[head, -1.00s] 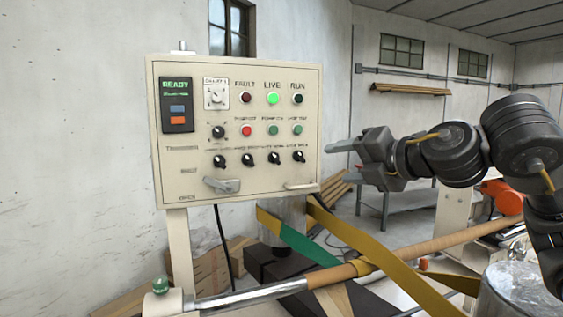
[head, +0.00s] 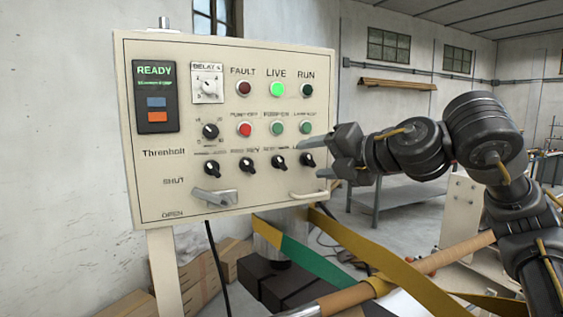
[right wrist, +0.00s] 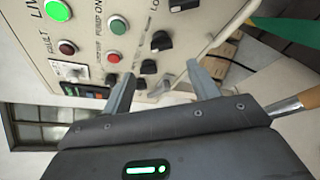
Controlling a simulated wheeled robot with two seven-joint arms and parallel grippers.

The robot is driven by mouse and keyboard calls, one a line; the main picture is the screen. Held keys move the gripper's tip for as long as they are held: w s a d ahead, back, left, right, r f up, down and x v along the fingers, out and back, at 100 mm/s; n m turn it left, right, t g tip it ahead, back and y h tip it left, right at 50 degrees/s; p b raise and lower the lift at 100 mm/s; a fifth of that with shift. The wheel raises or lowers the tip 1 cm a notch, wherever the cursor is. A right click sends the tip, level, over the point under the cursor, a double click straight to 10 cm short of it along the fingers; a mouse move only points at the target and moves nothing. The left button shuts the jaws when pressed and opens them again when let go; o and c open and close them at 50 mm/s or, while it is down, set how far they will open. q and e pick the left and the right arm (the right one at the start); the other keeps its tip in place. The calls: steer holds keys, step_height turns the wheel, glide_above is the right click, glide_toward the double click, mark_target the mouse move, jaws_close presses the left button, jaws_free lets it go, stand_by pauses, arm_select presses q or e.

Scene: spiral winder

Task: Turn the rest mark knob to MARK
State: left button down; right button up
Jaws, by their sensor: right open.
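The cream control panel (head: 235,207) faces me with a bottom row of several black knobs. Their small labels are too blurred to read surely, so I cannot tell which is the rest mark knob; one candidate is the third knob (head: 278,162), and the rightmost knob (head: 307,160) is beside my fingertips. My right gripper (head: 312,160) is open and empty at the panel's right side. In the right wrist view the open fingers (right wrist: 158,75) point at the panel, with black knobs (right wrist: 161,40) beyond them. I cannot tell contact. My left gripper is out of view.
A lever handle (head: 214,197) and a bar handle (head: 308,194) stick out below the knobs. Green and red buttons sit above. Yellow and green strips (head: 340,240) and a brown roller (head: 450,252) lie below right.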

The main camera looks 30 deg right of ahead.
mark_target(284, 162)
steer(key=p+x, duration=0.2)
steer(key=x, duration=0.6)
steer(key=shift+w+f, duration=0.1)
steer(key=shift+w, duration=0.3)
steer(key=shift+w+a+f+p, duration=0.1)
steer(key=shift+w+p, duration=0.3)
steer(key=shift+w, duration=0.1)
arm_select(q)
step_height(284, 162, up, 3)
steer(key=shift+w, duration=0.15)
arm_select(e)
steer(key=shift+w+f, duration=0.15)
steer(key=shift+w, duration=0.15)
steer(key=shift+s, duration=0.1)
steer(key=c, duration=1)
